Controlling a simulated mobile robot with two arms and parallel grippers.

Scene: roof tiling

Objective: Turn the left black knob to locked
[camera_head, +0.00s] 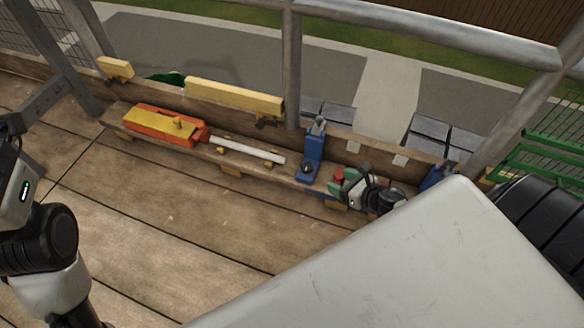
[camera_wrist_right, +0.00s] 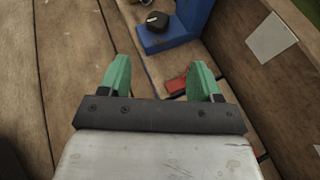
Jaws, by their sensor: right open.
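The left black knob (camera_head: 307,168) sits on the foot of a blue clamp (camera_head: 314,152) on the wooden ledge. In the right wrist view the knob (camera_wrist_right: 157,20) is on the blue foot (camera_wrist_right: 170,38), beyond my fingertips. I cannot read its lock position. My right gripper (camera_head: 347,183) is open and empty, just right of this clamp. A second blue clamp (camera_head: 437,178) is partly hidden behind my right arm. My left arm is at the left edge; its gripper is not visible.
An orange and yellow tool (camera_head: 165,125) and a white tube (camera_head: 247,150) lie along the ledge left of the clamp. A red piece (camera_wrist_right: 177,84) lies near my right finger. A wooden board (camera_wrist_right: 255,60) and metal railing (camera_head: 292,70) stand behind. The front planks are clear.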

